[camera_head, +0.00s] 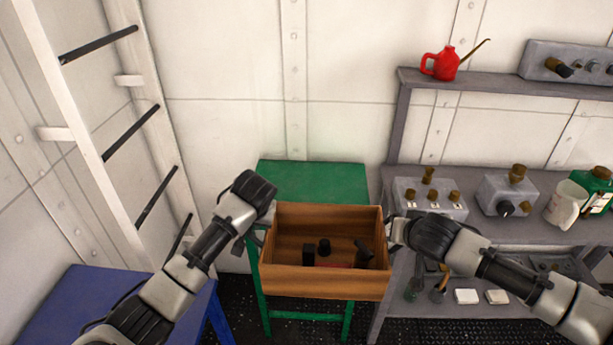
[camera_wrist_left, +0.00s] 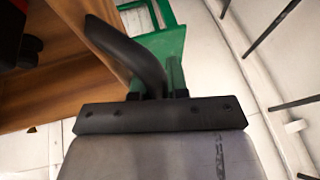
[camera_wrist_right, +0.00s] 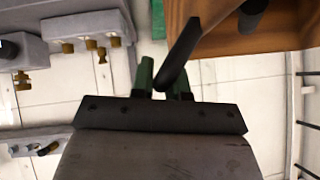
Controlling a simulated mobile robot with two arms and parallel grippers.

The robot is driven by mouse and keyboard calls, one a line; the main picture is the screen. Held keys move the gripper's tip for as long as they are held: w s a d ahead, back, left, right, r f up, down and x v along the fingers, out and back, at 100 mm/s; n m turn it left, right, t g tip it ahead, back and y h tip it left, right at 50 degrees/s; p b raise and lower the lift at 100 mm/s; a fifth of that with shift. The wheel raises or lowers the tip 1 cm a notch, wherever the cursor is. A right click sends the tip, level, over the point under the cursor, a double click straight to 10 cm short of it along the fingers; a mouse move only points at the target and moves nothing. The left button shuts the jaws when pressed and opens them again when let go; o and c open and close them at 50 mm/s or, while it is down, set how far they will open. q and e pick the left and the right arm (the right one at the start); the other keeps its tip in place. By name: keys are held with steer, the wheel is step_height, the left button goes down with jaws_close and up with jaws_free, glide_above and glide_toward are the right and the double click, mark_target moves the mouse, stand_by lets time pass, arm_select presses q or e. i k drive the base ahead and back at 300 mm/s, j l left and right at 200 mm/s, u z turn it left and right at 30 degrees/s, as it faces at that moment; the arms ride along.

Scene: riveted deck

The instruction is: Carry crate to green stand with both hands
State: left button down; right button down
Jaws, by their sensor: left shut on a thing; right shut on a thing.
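A brown wooden crate (camera_head: 325,283) is held level between my two grippers, in front of the green stand (camera_head: 314,180). Several dark objects lie inside it, with a bit of red on its floor. My left gripper (camera_head: 262,232) is shut on the crate's left side; the left wrist view shows a dark handle between its fingers (camera_wrist_left: 160,85). My right gripper (camera_head: 392,232) is shut on the right side; the right wrist view shows its fingers (camera_wrist_right: 163,82) at a dark handle beside the wooden wall. The crate hides the near part of the stand's top. The visible part of that top is bare.
A blue table (camera_head: 75,300) stands at the lower left, below a white ladder (camera_head: 105,160). A grey workbench (camera_head: 480,228) with fittings, a mug and a green can is close on the right. A red oil can (camera_head: 440,64) sits on the shelf above.

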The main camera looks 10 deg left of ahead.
mark_target(308, 190)
steer(key=i+j, duration=0.15)
steer(key=i, duration=0.25)
steer(key=i+j, duration=0.15)
steer(key=i, duration=0.2)
steer(key=i+j, duration=0.15)
steer(key=i, duration=0.25)
